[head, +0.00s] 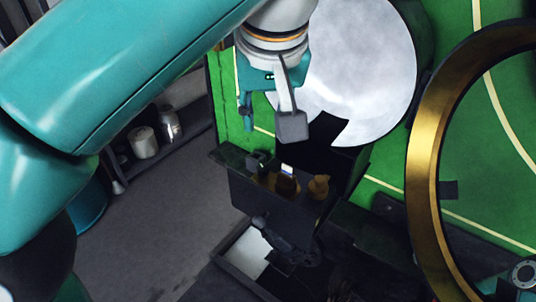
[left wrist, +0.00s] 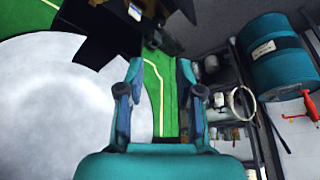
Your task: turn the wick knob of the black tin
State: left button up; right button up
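A small black object (head: 258,161) that may be the black tin stands at the left end of a dark ledge box (head: 262,202) in the head view. It is dark and small, and I cannot make out a wick knob on it. My left gripper (head: 270,115) hangs above and behind this ledge, fingers apart, with nothing between them. In the left wrist view its two fingers (left wrist: 160,105) stand well apart with green panel showing between them. Dark shapes (left wrist: 165,38) at the top of that view are too unclear to name. My right gripper is not in view.
A brown bottle-like object (head: 287,183) and a brass-coloured piece (head: 319,187) share the ledge. A large pale disc (head: 365,65) is beside my left gripper, and a brass ring (head: 424,150) stands right. A teal drum (left wrist: 277,52) shows in the wrist view. Grey floor (head: 150,230) is clear.

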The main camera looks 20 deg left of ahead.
aim_at(262, 167)
pick_arm(q)
jog(key=b+x, duration=0.2)
jog(key=x, duration=1.4)
jog(key=shift+w, duration=0.1)
grip_shut()
